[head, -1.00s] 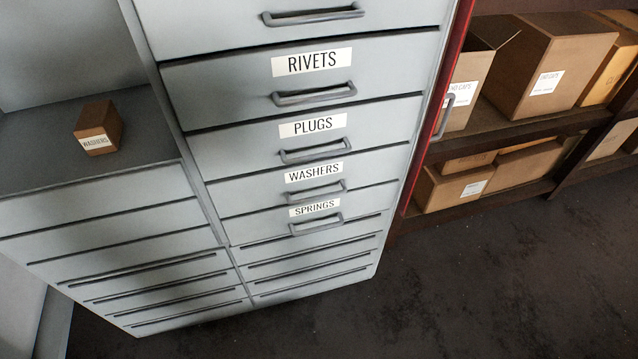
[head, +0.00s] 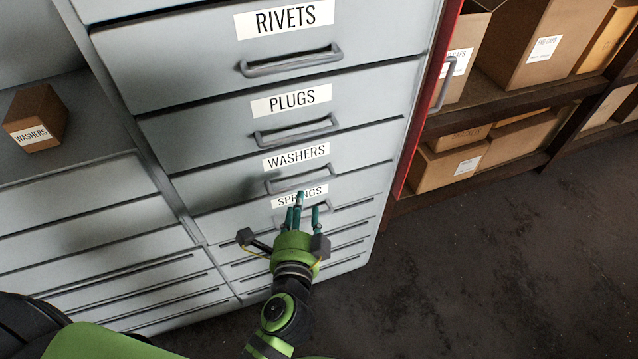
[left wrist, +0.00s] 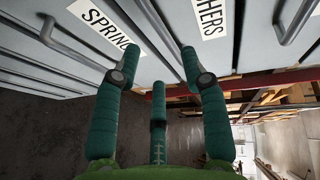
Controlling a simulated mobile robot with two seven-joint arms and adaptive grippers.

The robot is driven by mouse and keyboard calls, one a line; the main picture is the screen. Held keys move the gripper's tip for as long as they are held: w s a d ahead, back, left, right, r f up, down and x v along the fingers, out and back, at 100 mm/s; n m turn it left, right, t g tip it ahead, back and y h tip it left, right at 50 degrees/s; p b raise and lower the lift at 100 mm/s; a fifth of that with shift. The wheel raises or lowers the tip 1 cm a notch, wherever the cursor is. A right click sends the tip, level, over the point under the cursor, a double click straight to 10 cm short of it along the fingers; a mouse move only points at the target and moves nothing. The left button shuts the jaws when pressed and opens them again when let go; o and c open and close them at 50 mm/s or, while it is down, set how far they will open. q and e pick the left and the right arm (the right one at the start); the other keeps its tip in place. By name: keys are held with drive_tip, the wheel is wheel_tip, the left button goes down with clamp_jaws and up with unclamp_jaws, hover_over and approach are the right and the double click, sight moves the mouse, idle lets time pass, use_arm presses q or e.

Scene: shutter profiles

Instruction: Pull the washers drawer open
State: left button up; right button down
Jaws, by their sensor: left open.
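The washers drawer (head: 222,188) is shut, flush in the grey cabinet between the plugs and springs drawers. Its label (head: 297,156) reads WASHERS, and its grey bar handle (head: 283,187) is below that. My left gripper (head: 302,207) is open and empty. In the head view its teal fingers point up at the cabinet, just below the washers handle, and cover part of the springs label and handle. In the left wrist view the open fingers (left wrist: 158,52) straddle the washers handle's line in the picture; contact cannot be told. My right gripper is out of view.
The plugs handle (head: 297,131) and rivets handle (head: 291,62) stick out above. A small brown box (head: 37,112) labelled WASHERS sits on the ledge at left. A red-edged panel and shelves with cartons (head: 455,170) stand at right. The dark floor (head: 470,280) is clear.

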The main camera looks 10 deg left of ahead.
sight(304, 184)
use_arm(q)
drive_tip(key=shift+r+p+x, duration=0.1)
drive_tip(key=shift+p+x, duration=0.2)
drive_tip(key=shift+x, duration=1.45)
drive_tip(key=shift+r+p+x, duration=0.15)
drive_tip(key=shift+p+x, duration=0.1)
drive_tip(key=shift+x, duration=1.5)
drive_tip(key=shift+a, duration=0.1)
clamp_jaws()
